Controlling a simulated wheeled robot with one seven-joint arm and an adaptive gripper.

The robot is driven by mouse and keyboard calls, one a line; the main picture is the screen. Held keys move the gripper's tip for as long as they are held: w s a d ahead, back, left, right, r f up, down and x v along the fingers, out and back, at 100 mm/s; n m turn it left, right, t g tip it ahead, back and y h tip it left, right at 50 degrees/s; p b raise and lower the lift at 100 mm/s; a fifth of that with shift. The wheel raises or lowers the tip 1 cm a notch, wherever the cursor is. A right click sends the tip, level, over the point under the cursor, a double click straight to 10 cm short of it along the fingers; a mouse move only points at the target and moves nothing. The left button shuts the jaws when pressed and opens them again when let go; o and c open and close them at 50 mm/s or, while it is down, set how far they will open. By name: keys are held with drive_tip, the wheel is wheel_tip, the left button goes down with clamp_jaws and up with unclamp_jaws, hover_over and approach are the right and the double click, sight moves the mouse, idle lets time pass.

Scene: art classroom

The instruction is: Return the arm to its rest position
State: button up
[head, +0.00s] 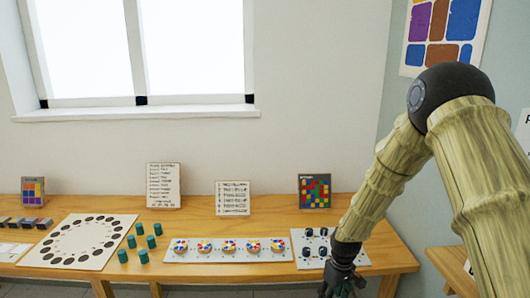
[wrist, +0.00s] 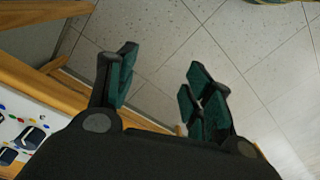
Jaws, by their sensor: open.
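My arm reaches down from the upper right in the head view. My gripper (head: 340,284) hangs by the front right edge of the wooden table (head: 270,219), near the white panel with dark round pieces. In the wrist view my gripper (wrist: 158,92) is open, with dark fingers and green pads spread apart. Nothing is between the fingers; pale floor tiles show past them.
The white panel (head: 297,237) holds several dark pieces. Left of it are a strip of coloured discs (head: 217,258), several teal cylinders (head: 144,256) and a white board with dark holes (head: 80,242). Another wooden table (head: 447,261) stands at right. Tiled floor (wrist: 170,40) lies below.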

drive_tip(key=s+f+m, duration=0.2)
drive_tip(key=s+f, duration=0.7)
drive_tip(key=s, duration=0.5)
drive_tip(key=s+f+m, duration=0.2)
drive_tip(key=s+f, duration=0.8)
drive_tip(key=s, duration=0.4)
drive_tip(key=s+d+m, duration=0.1)
drive_tip(key=s, duration=1.2)
drive_tip(key=shift+m+h, duration=0.3)
drive_tip(key=shift+m, duration=0.1)
drive_tip(key=shift+s+d+r, duration=0.1)
drive_tip(key=shift+d, duration=0.1)
